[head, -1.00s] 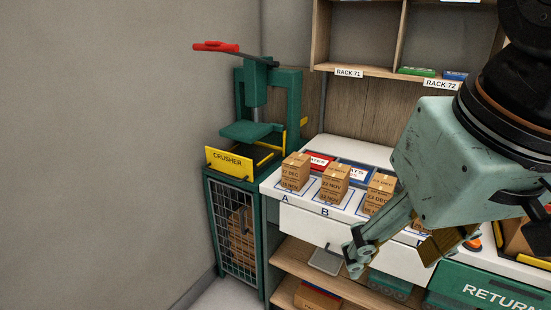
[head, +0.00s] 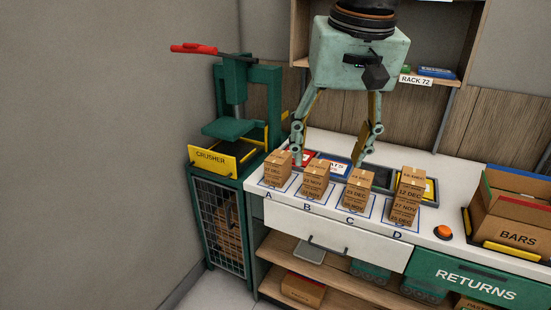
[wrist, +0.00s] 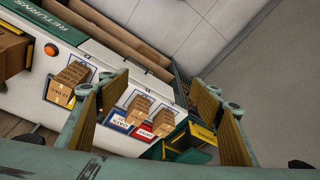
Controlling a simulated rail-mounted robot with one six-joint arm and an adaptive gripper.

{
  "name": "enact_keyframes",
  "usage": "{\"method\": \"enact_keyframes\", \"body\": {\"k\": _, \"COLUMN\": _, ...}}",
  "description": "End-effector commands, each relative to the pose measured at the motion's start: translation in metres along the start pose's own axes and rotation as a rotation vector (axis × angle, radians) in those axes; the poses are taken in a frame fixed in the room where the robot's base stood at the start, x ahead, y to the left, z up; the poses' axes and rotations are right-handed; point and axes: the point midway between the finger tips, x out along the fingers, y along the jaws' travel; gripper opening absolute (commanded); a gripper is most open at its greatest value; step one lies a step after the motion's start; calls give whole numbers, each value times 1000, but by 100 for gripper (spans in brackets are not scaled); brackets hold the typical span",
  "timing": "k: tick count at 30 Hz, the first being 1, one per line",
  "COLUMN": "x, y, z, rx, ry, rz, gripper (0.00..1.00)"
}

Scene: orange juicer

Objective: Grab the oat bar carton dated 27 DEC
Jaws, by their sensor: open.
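Brown cartons stand in stacks on marked squares of the white counter: stack A (head: 277,168), stack B (head: 315,180), stack C (head: 358,189) and stack D (head: 406,197). Dates on them are small; stack D seems to include 27 NOV and 25 DEC. I cannot make out 27 DEC for sure on any carton. My gripper (head: 332,152) is open and empty, fingers pointing down behind and above stacks A to C. The wrist view shows its spread fingers (wrist: 160,88), with stack D (wrist: 68,82) left of them and two stacks (wrist: 138,110) between them. The left finger covers part of the counter.
A green crusher (head: 238,125) with a red handle stands at the left. Red, blue and yellow trays line the counter behind the stacks. An orange button (head: 443,232), a BARS box (head: 515,235) and a green RETURNS drawer (head: 478,280) are at the right. Shelves hang above.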

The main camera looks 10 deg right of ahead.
Motion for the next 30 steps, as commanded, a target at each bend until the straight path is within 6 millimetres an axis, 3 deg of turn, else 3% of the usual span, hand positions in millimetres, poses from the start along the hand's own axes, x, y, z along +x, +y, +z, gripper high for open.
{"method": "enact_keyframes", "body": {"k": 14, "x": 8, "y": -19, "z": -97, "rx": 84, "ry": -44, "rz": 10, "gripper": 58}}
{"method": "enact_keyframes", "body": {"k": 30, "x": 42, "y": -39, "z": -196, "rx": 180, "ry": -92, "rz": 26, "gripper": 58}}
